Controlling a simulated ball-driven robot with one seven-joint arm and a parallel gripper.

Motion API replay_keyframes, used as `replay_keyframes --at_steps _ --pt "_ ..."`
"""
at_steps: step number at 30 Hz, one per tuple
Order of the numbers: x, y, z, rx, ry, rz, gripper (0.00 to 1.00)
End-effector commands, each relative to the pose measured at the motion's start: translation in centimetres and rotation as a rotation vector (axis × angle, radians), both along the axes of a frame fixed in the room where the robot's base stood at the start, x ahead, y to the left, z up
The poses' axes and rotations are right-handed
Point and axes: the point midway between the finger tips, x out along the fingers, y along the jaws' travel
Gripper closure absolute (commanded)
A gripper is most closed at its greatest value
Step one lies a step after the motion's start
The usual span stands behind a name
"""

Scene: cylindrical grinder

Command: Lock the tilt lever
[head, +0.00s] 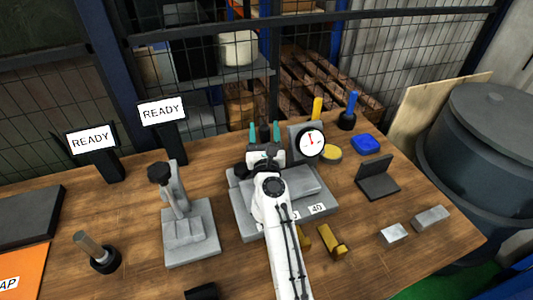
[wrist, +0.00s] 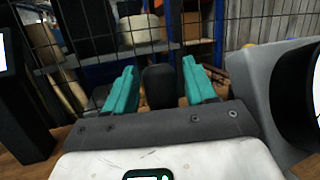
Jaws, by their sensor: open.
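My gripper (head: 265,132) is over the back of the grey fixture in the middle of the bench, its teal fingers pointing away from me. In the wrist view the gripper (wrist: 161,88) is open, one finger on each side of a dark upright piece (wrist: 160,86) that looks like the tilt lever's handle. Gaps show between it and both fingers. The dark piece also shows between the fingertips in the head view (head: 264,131). My arm hides much of the grey fixture base (head: 319,196) and the lower part of the lever, so its angle is unclear.
A round dial gauge (head: 310,142) stands close right of my gripper. Left are a grey stand with a black knob (head: 190,232) and two READY signs (head: 162,111). Brass blocks (head: 331,241) and grey blocks (head: 393,234) lie at the front right. A mesh fence (head: 330,70) stands behind.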

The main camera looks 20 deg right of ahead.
Motion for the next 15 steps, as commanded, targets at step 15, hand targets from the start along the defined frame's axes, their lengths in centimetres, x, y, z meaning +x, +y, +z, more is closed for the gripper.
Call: replay_keyframes --at_steps 15 --pt "-7.7 2.3 -0.9 -0.006 0.000 0.004 0.45"
